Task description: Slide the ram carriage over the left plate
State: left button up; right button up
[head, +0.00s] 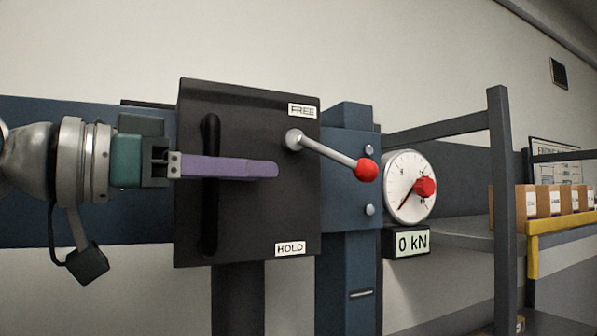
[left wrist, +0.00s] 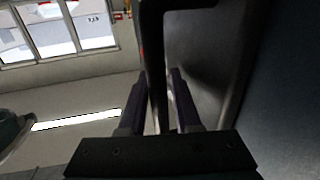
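The ram carriage (head: 255,225) is a dark box on a blue horizontal beam (head: 60,220) in the head view. It has a black vertical bar handle (head: 210,140) on its front. My left gripper (head: 272,170) lies across the handle's middle, its purple finger covering part of it. In the left wrist view the fingers (left wrist: 160,85) are apart, with the handle (left wrist: 152,35) at the gap between them; I cannot make out firm contact. A lever (head: 325,151) with a red knob points right and slightly down between the FREE and HOLD labels. No left plate is visible.
Right of the carriage stand a blue upright (head: 350,270), a round dial gauge (head: 408,180) and a display (head: 407,242) reading 0 kN. Grey shelving (head: 500,200) with several cardboard boxes (head: 545,202) is at the far right. The beam's front left of my gripper looks clear.

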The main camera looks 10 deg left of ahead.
pick_arm(q)
jog(key=shift+a, duration=0.1)
jog(key=shift+c, duration=0.4)
jog(key=shift+s, duration=0.1)
grip_shut()
dwell(0.8)
